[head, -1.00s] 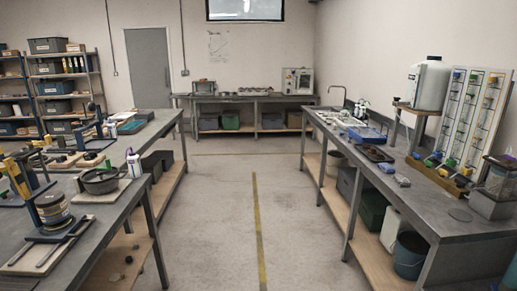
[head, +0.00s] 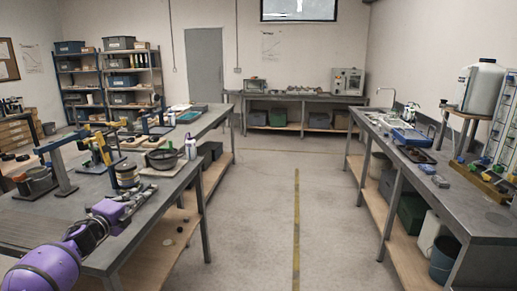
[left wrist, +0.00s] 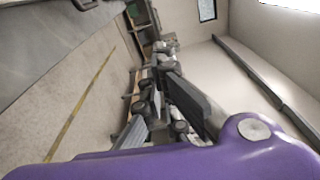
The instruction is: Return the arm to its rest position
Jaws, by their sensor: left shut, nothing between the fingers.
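My left arm is purple and comes in at the lower left of the head view. Its grey gripper (head: 143,192) is shut and empty, above the near right edge of the left workbench (head: 165,212). The left wrist view shows the dark gripper fingers (left wrist: 185,98) close up, with the floor and far benches behind them and nothing held. Lever frames with blue and yellow parts, one of them a yellow lever frame (head: 103,150), stand on the left bench beyond the gripper. My right gripper is not in view.
A pot (head: 162,158) and a round tin (head: 126,174) stand on the left bench near the gripper. A right workbench (head: 470,215) carries a white canister (head: 482,85). The floor aisle (head: 265,215) between the benches is clear.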

